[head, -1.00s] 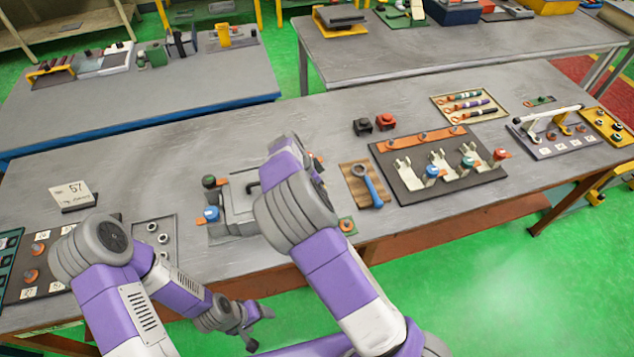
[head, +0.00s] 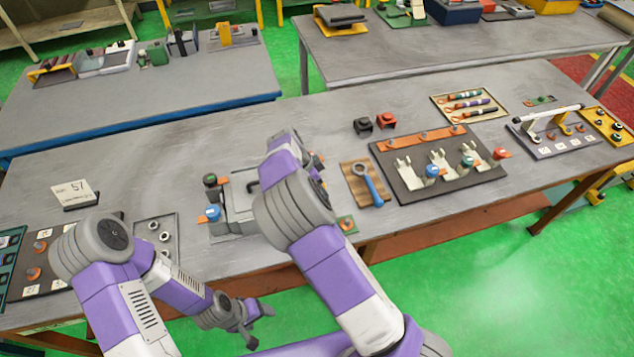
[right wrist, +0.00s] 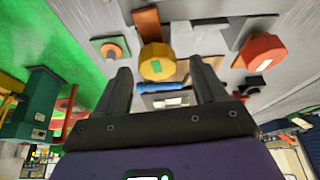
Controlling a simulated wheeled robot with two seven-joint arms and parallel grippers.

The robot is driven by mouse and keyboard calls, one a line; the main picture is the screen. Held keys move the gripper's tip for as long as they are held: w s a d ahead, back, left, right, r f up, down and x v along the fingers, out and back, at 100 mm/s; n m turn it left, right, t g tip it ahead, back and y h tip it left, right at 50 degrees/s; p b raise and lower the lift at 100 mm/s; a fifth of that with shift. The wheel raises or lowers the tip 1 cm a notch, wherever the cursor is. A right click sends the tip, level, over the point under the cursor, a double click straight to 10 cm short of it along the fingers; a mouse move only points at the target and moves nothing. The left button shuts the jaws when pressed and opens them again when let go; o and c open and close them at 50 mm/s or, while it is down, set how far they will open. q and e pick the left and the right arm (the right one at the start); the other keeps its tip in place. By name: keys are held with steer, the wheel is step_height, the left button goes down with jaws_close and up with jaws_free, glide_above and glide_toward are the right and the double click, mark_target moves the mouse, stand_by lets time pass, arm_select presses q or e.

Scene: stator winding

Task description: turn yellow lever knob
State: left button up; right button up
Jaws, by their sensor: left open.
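The yellow lever knob (right wrist: 158,62) shows in the right wrist view, upper middle, with a small green mark on its face. My right gripper (right wrist: 163,68) is open, with one finger on each side of the knob; I cannot tell whether they touch it. In the head view my right arm hides the yellow knob and the right gripper. The grey fixture (head: 240,203) shows left of that arm, with a blue knob (head: 213,213) and a dark green knob (head: 210,180). My left gripper (head: 259,327) is open and empty, in front of the table's edge.
A red-orange knob (right wrist: 262,52) and an orange knob on a green plate (right wrist: 111,50) flank the yellow knob. A blue wrench (head: 371,188) lies on a brown board right of my right arm. A dark lever panel (head: 410,190) is further right.

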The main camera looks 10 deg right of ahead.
steer(key=shift+f, duration=0.15)
steer(key=v, duration=0.7)
steer(key=shift+r, duration=0.35)
steer(key=shift+a, duration=0.1)
